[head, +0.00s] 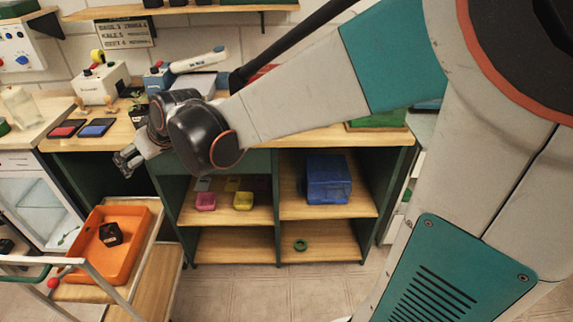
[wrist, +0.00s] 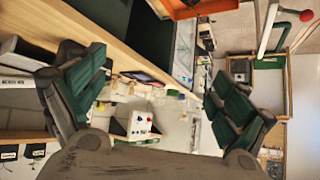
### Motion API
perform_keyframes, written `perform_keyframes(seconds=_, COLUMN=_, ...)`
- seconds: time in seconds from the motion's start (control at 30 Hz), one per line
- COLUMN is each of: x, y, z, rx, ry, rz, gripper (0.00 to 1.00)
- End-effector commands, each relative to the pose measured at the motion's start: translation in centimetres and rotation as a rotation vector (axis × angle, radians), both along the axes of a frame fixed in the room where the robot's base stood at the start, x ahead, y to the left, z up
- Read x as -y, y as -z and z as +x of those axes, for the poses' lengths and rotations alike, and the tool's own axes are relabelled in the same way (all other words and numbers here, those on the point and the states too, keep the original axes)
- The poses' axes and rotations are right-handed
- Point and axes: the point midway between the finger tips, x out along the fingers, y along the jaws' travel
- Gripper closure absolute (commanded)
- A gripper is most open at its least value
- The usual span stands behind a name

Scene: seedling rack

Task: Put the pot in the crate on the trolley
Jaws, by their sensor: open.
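An orange crate (head: 132,262) sits on the trolley (head: 150,290) at the lower left of the head view. A small black pot (head: 110,234) is inside the crate, towards its far side; I cannot tell its contents. My gripper (head: 128,160) is above and beyond the crate, in front of the workbench, apart from the pot. In the wrist view my gripper (wrist: 156,88) has its two green-padded fingers wide apart with nothing held between them. Part of the orange crate (wrist: 205,8) shows at the top edge there.
The workbench (head: 320,134) holds colored trays and devices. Its shelves hold a pink pot (head: 205,201), a yellow pot (head: 243,201), a blue crate (head: 328,180) and a green ring (head: 300,245). The trolley's white rail (head: 110,290) runs along the near side. Floor right of the trolley is clear.

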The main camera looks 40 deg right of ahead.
Motion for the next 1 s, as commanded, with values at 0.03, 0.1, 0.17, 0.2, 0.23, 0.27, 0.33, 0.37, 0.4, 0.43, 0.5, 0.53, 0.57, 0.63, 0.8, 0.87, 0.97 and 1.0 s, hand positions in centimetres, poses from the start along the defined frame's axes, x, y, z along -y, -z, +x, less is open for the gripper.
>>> perform_keyframes(seconds=0.03, x=0.6, y=-0.5, z=-2.3, rx=-0.013, ry=0.011, rz=-0.005, gripper=0.07)
perform_keyframes(seconds=0.1, x=1.5, y=-1.1, z=-4.7, rx=-0.031, ry=0.033, rz=-0.011, gripper=0.07)
perform_keyframes(seconds=0.17, x=2.3, y=-1.4, z=-6.8, rx=-0.046, ry=0.051, rz=-0.015, gripper=0.07)
perform_keyframes(seconds=0.2, x=2.8, y=-1.5, z=-8.3, rx=-0.057, ry=0.062, rz=-0.020, gripper=0.07)
perform_keyframes(seconds=0.23, x=3.1, y=-1.6, z=-9.3, rx=-0.064, ry=0.071, rz=-0.023, gripper=0.07)
perform_keyframes(seconds=0.27, x=3.4, y=-1.6, z=-10.3, rx=-0.071, ry=0.080, rz=-0.024, gripper=0.07)
perform_keyframes(seconds=0.33, x=4.2, y=-1.6, z=-12.9, rx=-0.090, ry=0.101, rz=-0.032, gripper=0.07)
perform_keyframes(seconds=0.37, x=4.6, y=-1.5, z=-13.9, rx=-0.097, ry=0.112, rz=-0.033, gripper=0.07)
perform_keyframes(seconds=0.4, x=5.0, y=-1.4, z=-15.3, rx=-0.106, ry=0.125, rz=-0.037, gripper=0.07)
perform_keyframes(seconds=0.43, x=5.4, y=-1.2, z=-16.3, rx=-0.114, ry=0.136, rz=-0.041, gripper=0.07)
perform_keyframes(seconds=0.5, x=6.1, y=-0.8, z=-18.7, rx=-0.131, ry=0.158, rz=-0.047, gripper=0.07)
perform_keyframes(seconds=0.53, x=6.4, y=-0.6, z=-19.6, rx=-0.137, ry=0.167, rz=-0.051, gripper=0.07)
perform_keyframes(seconds=0.57, x=6.6, y=-0.4, z=-20.5, rx=-0.143, ry=0.177, rz=-0.052, gripper=0.07)
perform_keyframes(seconds=0.63, x=7.2, y=0.2, z=-22.4, rx=-0.158, ry=0.196, rz=-0.058, gripper=0.07)
perform_keyframes(seconds=0.8, x=8.0, y=1.2, z=-25.2, rx=-0.178, ry=0.229, rz=-0.066, gripper=0.07)
perform_keyframes(seconds=0.87, x=8.2, y=1.4, z=-25.6, rx=-0.182, ry=0.235, rz=-0.069, gripper=0.07)
perform_keyframes(seconds=0.97, x=8.3, y=1.5, z=-26.0, rx=-0.185, ry=0.240, rz=-0.069, gripper=0.07)
perform_keyframes(seconds=1.0, x=8.3, y=1.5, z=-26.0, rx=-0.185, ry=0.240, rz=-0.069, gripper=0.07)
